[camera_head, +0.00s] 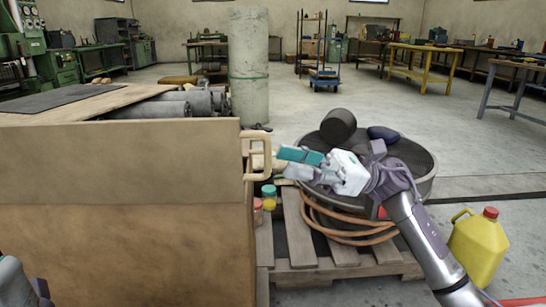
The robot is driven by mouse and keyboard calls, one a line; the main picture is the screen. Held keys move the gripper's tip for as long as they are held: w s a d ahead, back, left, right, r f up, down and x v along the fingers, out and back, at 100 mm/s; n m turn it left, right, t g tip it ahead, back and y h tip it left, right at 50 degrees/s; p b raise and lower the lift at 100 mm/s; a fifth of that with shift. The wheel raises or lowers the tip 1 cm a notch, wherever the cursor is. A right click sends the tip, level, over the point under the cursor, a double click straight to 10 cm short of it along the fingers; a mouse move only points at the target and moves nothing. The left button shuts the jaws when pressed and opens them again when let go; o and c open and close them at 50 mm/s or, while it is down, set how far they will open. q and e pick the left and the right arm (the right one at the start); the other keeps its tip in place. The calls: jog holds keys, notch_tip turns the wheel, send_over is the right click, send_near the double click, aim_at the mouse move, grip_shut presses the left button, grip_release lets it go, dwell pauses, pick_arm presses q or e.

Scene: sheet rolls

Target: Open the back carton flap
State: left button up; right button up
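A large brown carton (120,255) fills the left foreground. A lighter tan panel (110,160) stands upright along its near side. A flat tan panel (60,112) lies across the top at the left, with a dark sheet (50,98) on it. I cannot tell which panel is the back flap. Grey rolls (195,100) show at the top right of the carton. My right gripper (280,161), with teal parts, is beside a tan handle-like loop (262,155) at the carton's right edge; its finger opening is unclear. My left gripper (15,285) is only partly visible at the bottom left.
A wooden pallet (300,245) right of the carton bears a dark round drum (425,165), an orange hose coil (350,235) and small jars (268,196). A yellow jug (478,245) stands at the right. A tall pale column (248,60) rises behind the rolls. Floor beyond is mostly clear.

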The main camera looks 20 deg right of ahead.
jog(key=v, duration=0.7)
dwell(0.4)
